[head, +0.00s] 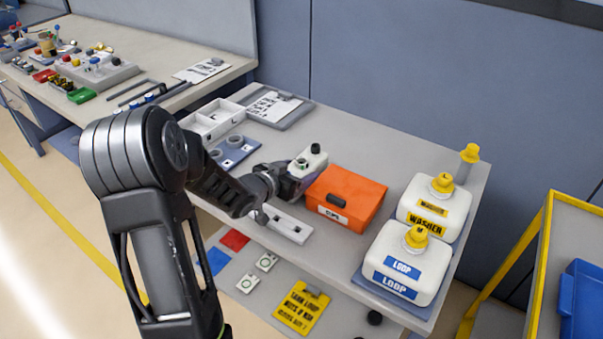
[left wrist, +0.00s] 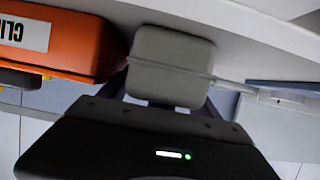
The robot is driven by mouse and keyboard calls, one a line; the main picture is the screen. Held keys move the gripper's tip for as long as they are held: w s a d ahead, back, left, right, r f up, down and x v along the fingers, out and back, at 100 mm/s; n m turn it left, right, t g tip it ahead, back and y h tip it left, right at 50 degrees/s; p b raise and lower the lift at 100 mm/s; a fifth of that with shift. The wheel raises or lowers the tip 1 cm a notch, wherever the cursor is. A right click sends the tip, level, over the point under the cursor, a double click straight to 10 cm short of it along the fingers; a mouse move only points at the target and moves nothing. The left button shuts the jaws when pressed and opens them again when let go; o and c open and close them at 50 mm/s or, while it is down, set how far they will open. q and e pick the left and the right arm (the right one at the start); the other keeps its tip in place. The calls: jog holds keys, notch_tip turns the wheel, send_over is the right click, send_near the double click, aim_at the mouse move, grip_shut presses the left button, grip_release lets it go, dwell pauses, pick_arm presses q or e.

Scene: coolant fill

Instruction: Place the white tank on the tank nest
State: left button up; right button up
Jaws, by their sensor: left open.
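The small white tank (head: 314,158) has a dark cap and stands on the grey table beside the orange case. It also shows in the left wrist view (left wrist: 170,65), upside down, between the fingers. My left gripper (head: 300,174) is open around or right against the tank; I cannot tell whether the fingers touch it. A low light-grey fixture with dark openings (head: 290,226) lies near the table's front edge, below the gripper; I cannot tell if it is the tank nest. My right gripper is not in view.
The orange case (head: 350,190) stands close to the right of my gripper. Two large white jugs, WASHER (head: 440,200) and LOOP (head: 400,262), stand at the right. A white divided tray (head: 213,118) and a blue plate with rings (head: 228,152) lie at the left.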

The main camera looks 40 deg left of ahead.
aim_at(298, 169)
pick_arm(q)
jog(key=shift+c, duration=0.5)
grip_shut()
notch_tip(298, 169, up, 10)
jog(key=shift+r+p, duration=0.1)
jog(key=shift+p, duration=0.65)
dwell(0.6)
